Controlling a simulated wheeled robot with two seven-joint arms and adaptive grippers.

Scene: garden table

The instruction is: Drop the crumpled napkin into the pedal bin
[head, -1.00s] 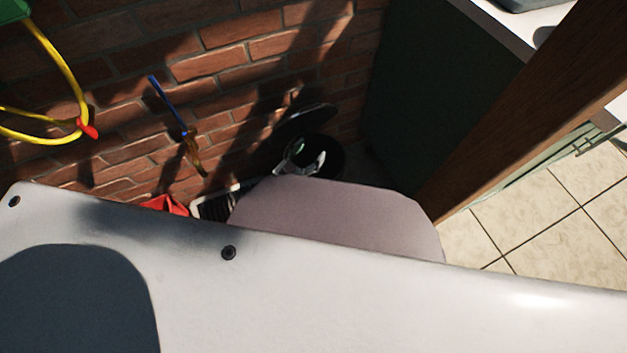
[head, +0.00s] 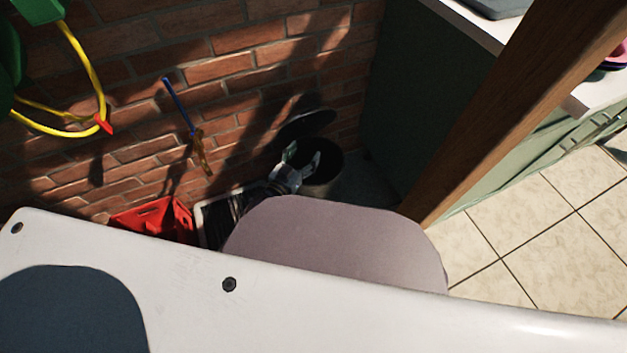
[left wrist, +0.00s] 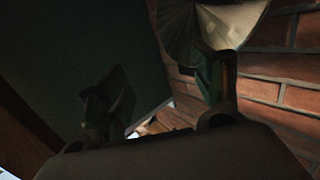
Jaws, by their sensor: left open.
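The black pedal bin (head: 326,180) stands by the brick wall in the head view, with its round lid (head: 308,122) raised. My left gripper (head: 304,157) is open at the left side of the bin's mouth, its tips over the dark opening. Both fingers show apart in the left wrist view (left wrist: 168,85), with nothing seen between them. I cannot make out the crumpled napkin in any view; the bin's inside is too dark to read. My right gripper is not in view.
The white table (head: 400,310) and a mauve rounded panel (head: 335,240) fill the foreground. A red crate (head: 152,218) lies left of the bin. A green cabinet (head: 405,105) and wooden post (head: 500,115) stand right. A pale pleated shape (left wrist: 215,25) shows in the wrist view.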

